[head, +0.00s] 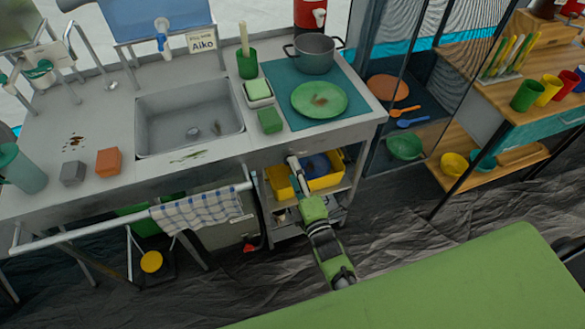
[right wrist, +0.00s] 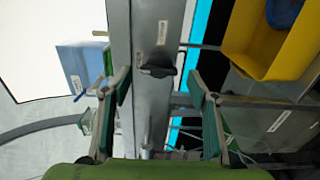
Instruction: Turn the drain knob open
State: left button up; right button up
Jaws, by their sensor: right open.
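In the right wrist view, a dark knob (right wrist: 158,66) sits on a grey metal panel (right wrist: 148,110) with a small label (right wrist: 163,32) beside it. I take it to be the drain knob. My right gripper (right wrist: 157,82) is open, with one finger on each side of the knob in the picture. I cannot tell whether either finger touches it. In the head view, my right gripper (head: 293,161) is at the counter's front edge, below the green plate (head: 319,99). The knob is not distinguishable there. The sink (head: 190,118) is to the left. My left gripper is out of view.
A yellow bin (head: 325,179) stands on a shelf close by my right gripper; it also shows in the right wrist view (right wrist: 275,45). A checked towel (head: 196,210) hangs on a rail to the left. A green surface (head: 450,285) fills the lower right.

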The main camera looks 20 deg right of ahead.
jog(key=s, duration=1)
jog(key=shift+d, duration=0.15)
jog(key=s+f+m+g, duration=0.3)
jog(key=s+f, duration=0.2)
jog(key=f, duration=0.4)
jog(key=s+f+m+g, duration=0.3)
jog(key=s+f, duration=0.2)
jog(key=f, duration=0.4)
jog(key=s+f+m+g, duration=0.3)
jog(key=s+f, duration=0.2)
jog(key=f, duration=0.4)
jog(key=s+d+f+m+g, duration=0.2)
jog(key=s+f, duration=0.2)
jog(key=s, duration=0.3)
jog(key=s+d+f+m+g, duration=0.2)
jog(key=s+f+g, duration=0.1)
jog(key=s, duration=0.5)
jog(key=s+d+f+m+g, duration=0.2)
jog(key=s+f, duration=0.3)
jog(key=s, duration=0.3)
jog(key=shift+s+d+m+g+h, duration=0.2)
jog(key=shift+m+g+h, duration=0.1)
jog(key=shift+m+g, duration=0.25)
